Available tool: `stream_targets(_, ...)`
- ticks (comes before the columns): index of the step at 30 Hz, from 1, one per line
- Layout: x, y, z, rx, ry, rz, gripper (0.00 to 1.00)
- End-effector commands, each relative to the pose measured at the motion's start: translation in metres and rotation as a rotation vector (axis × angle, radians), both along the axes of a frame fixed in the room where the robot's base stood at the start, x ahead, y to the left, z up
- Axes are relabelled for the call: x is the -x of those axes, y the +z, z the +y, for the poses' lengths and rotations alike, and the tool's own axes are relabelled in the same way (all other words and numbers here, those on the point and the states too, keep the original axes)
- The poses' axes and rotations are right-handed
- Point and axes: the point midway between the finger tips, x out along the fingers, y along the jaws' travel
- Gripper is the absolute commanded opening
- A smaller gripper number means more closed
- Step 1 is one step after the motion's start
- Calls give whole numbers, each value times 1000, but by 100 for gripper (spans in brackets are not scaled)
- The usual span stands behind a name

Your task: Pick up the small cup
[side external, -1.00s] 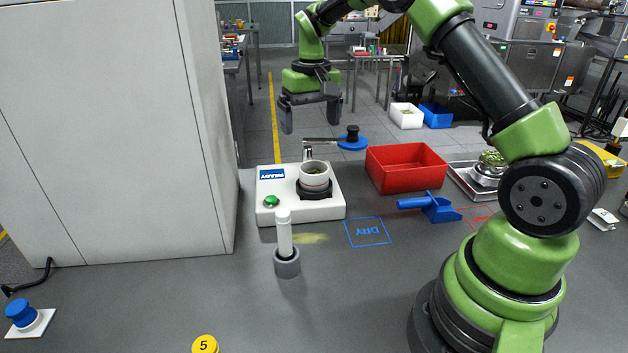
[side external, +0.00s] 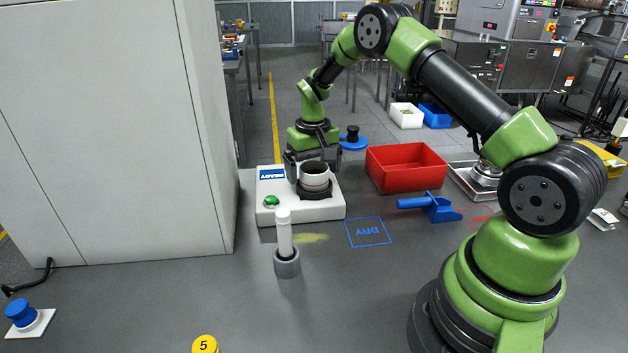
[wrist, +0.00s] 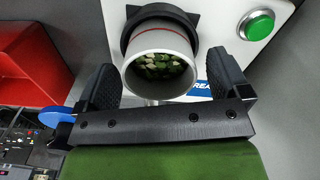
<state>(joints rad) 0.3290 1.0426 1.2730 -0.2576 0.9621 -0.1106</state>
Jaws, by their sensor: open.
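The small cup (side external: 314,173) is pale grey with a thin red band. It stands upright in a black ring holder on the white device (side external: 270,212). In the wrist view the cup (wrist: 159,66) holds green and pale pieces. My gripper (side external: 314,176) is low at the device, at the cup's height. In the wrist view my gripper (wrist: 163,88) is open, with one black finger on each side of the cup. Gaps show between the fingers and the cup, so it does not look gripped.
A green button (side external: 271,201) is on the device's front left. A white upright tube in a grey base (side external: 286,262) stands in front. A red bin (side external: 405,168), a blue scoop (side external: 434,206) and a blue lid-like disc with a black knob (side external: 352,138) are to the right. A tall grey cabinet (side external: 110,130) stands left.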

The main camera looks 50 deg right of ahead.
Motion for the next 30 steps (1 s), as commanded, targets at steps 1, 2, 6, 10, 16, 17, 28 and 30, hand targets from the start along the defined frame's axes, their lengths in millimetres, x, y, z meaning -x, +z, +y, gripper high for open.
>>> stream_targets(1, 0, 0, 0, 0, 0, 0, 94)
stream_targets(2, 0, 0, 0, 0, 0, 0, 94)
stream_targets(6, 0, 0, 0, 0, 0, 0, 83)
stream_targets(10, 0, 1, 0, 0, 0, 0, 53)
stream_targets(16, 0, 1, 0, 0, 0, 0, 41)
stream_targets(17, 0, 1, 0, 0, 0, 0, 41)
stream_targets(28, -1, 45, 0, 1, -1, -7, 41)
stream_targets(30, -1, 60, 0, 1, 1, -6, 41)
